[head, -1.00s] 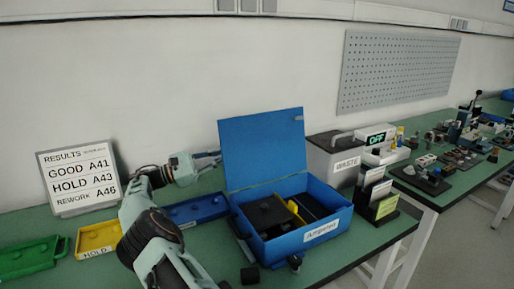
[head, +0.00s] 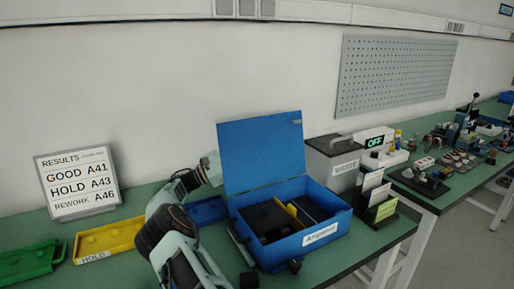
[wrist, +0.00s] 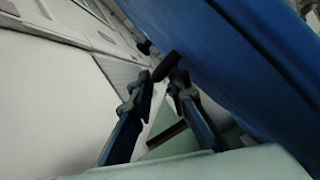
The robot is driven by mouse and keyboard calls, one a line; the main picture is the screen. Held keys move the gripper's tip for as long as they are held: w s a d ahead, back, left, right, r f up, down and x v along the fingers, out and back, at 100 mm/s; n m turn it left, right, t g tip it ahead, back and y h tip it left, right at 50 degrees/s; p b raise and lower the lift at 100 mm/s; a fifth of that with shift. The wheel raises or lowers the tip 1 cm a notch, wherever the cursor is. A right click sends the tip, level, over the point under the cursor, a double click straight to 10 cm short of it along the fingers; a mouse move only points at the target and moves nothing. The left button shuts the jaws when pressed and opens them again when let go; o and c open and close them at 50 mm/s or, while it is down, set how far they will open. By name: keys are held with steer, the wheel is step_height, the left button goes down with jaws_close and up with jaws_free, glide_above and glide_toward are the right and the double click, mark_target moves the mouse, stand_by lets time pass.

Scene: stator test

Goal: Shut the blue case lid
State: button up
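The blue case (head: 318,238), labelled Amperex, stands on the green bench. Its blue lid (head: 262,150) stands open, upright and leaning slightly back at the rear edge. Black parts and a yellow piece lie inside. My gripper (head: 214,166) is at the lid's left edge in the head view, its tips partly hidden there. A broad blue surface, seemingly the lid (wrist: 245,60), fills the right side close by. I cannot tell whether they touch.
A blue tray (head: 207,211) lies left of the case, partly behind my arm. A yellow HOLD tray (head: 108,240), a green tray (head: 30,262) and a results sign (head: 80,183) are farther left. A grey waste bin (head: 334,161) and card holders (head: 375,200) stand close right.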

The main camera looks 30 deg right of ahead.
steer(key=shift+s+d+r, duration=0.1)
steer(key=shift+d+r, duration=0.1)
steer(key=shift+d, duration=0.25)
jaws_close()
